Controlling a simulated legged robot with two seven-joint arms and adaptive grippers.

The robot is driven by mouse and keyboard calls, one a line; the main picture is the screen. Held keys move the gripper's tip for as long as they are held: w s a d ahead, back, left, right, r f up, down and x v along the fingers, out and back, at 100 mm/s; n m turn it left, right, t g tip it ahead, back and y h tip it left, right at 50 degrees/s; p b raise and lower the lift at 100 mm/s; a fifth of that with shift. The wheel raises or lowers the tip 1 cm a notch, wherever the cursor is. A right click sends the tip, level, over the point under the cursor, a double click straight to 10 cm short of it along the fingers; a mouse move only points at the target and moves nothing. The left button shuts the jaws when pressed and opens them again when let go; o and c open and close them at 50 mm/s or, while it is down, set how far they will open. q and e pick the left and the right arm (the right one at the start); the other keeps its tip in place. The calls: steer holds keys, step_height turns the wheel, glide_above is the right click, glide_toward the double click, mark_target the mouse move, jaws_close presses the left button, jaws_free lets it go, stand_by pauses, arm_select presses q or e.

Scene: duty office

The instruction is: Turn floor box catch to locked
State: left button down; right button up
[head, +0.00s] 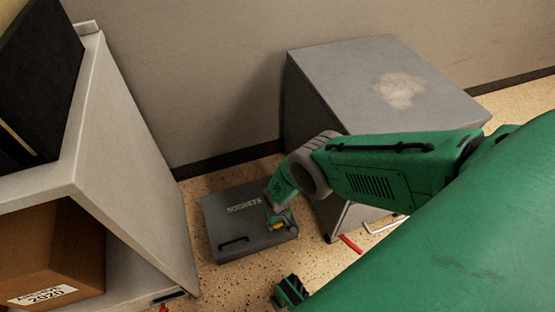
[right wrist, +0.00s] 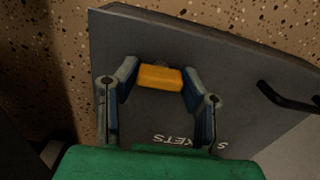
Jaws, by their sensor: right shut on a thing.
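The floor box (head: 225,215) is a flat dark grey case marked SOCKETS, lying on the speckled floor between a shelf and a grey cabinet. It also fills much of the right wrist view (right wrist: 230,65), with its black handle (right wrist: 287,97) at the right. The yellow-orange catch (right wrist: 160,78) is at the box's edge. My right gripper (head: 277,225) reaches down to this edge. In the right wrist view its two fingers (right wrist: 160,85) are closed on the catch from both sides. In the head view the gripper mostly hides the catch.
A pale shelf unit (head: 140,170) with a brown carton (head: 50,255) and black binders is at left. A red-handled item (head: 350,243) lies on the floor by the cabinet.

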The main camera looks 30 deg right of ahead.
mark_target(278, 224)
stand_by(0.6)
steer(key=o, duration=1.1)
steer(key=shift+o, duration=0.2)
steer(key=shift+r, duration=0.1)
steer(key=shift+w+r, duration=0.1)
steer(key=shift+r, duration=0.5)
step_height(278, 224, up, 10)
steer(key=shift+r, duration=0.25)
